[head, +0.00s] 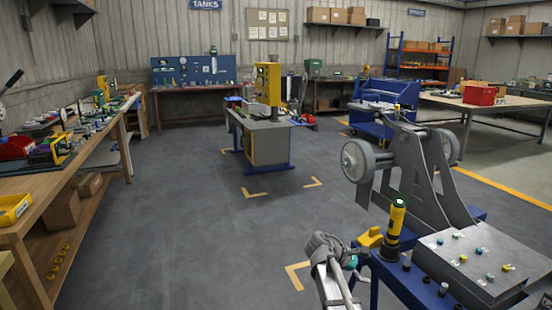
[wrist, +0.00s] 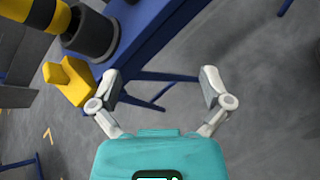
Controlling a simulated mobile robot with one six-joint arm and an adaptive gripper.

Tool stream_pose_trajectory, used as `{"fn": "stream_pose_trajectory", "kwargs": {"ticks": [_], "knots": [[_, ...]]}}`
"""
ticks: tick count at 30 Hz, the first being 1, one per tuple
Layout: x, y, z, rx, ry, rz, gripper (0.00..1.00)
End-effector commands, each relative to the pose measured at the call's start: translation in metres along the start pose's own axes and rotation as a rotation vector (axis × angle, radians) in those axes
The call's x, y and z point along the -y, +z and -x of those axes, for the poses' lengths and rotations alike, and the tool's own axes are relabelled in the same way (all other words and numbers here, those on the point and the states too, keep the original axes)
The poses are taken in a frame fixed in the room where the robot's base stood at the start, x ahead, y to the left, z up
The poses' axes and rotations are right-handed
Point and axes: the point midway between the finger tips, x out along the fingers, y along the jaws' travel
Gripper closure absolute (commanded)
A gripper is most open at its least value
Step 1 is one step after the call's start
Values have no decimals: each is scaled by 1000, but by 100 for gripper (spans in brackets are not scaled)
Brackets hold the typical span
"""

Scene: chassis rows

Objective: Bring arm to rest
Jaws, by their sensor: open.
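My gripper (wrist: 161,80) is open in the wrist view, with its two grey fingers spread apart and nothing between them. Below the fingers is its teal body. Past the fingertips lie a blue frame bar and the grey floor. In the head view my grey arm reaches up from the bottom, right of centre, beside the blue bench frame (head: 403,285); only a bit of teal shows there and the fingers cannot be made out. A yellow block (head: 370,238) is close to the arm's end; it also shows left of the fingers in the wrist view (wrist: 70,82).
A yellow-and-black tool (head: 396,220) stands upright in a dark holder on the blue frame, near my arm. Right of it are a grey wheeled machine (head: 405,165) and a control panel (head: 485,262). Open floor (head: 190,235) lies left, before a wooden workbench (head: 35,205).

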Motion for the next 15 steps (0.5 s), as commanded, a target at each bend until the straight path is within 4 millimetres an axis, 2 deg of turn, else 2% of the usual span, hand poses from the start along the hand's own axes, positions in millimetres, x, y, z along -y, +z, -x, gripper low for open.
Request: {"fn": "stream_pose_trajectory", "kwargs": {"ticks": [1,7,15], "knots": [[18,0,-3,-46,-33,-57,2],[70,-14,-3,-223,-201,-304,2],[137,-30,13,-403,-494,-627,2]]}}
